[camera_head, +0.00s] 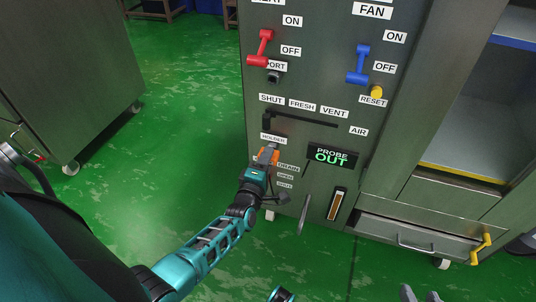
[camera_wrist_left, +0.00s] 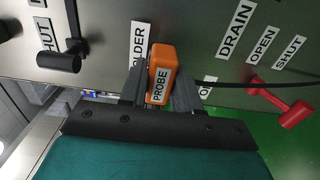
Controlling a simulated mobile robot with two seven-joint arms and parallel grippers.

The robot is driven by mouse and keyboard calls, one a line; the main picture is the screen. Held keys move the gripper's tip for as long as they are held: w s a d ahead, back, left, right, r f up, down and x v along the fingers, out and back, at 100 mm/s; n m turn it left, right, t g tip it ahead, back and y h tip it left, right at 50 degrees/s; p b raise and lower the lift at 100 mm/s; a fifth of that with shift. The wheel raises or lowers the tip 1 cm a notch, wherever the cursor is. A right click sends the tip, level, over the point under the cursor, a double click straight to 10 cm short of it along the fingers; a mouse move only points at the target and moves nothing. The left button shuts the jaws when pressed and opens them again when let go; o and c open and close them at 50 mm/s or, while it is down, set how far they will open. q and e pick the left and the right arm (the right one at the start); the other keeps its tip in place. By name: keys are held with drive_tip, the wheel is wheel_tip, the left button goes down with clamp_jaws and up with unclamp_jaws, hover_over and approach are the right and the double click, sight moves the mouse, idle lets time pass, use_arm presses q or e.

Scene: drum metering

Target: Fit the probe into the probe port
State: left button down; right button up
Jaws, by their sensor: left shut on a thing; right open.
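The orange probe (camera_head: 267,155), labelled PROBE in the left wrist view (camera_wrist_left: 161,70), is between the fingers of my left gripper (camera_head: 262,163), which is shut on it. It is beside the HOLDER label on the panel front; I cannot tell whether it still sits in its holder. The dark probe port (camera_head: 273,77) is higher on the panel, under a partly hidden PORT label and just below the red lever. The display (camera_head: 332,155) reads PROBE OUT.
A red lever (camera_head: 262,48) hangs close to the port. A black slide lever (camera_head: 268,122) lies between port and holder. A red drain handle (camera_wrist_left: 287,108) and a black cable (camera_wrist_left: 250,86) are right of the probe. A blue lever (camera_head: 359,65) is further right.

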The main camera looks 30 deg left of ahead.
use_arm(q)
drive_tip(key=shift+s+d+p, duration=0.15)
drive_tip(key=shift+s+p, duration=0.15)
drive_tip(key=shift+s, duration=0.35)
drive_tip(key=shift+p+v, duration=0.45)
drive_tip(key=shift+v, duration=0.65)
drive_tip(key=shift+s, duration=0.2)
drive_tip(key=shift+s+d, duration=0.1)
drive_tip(key=shift+p+v, duration=0.75)
drive_tip(key=shift+v, duration=1.15)
drive_tip(key=shift+r, duration=0.1)
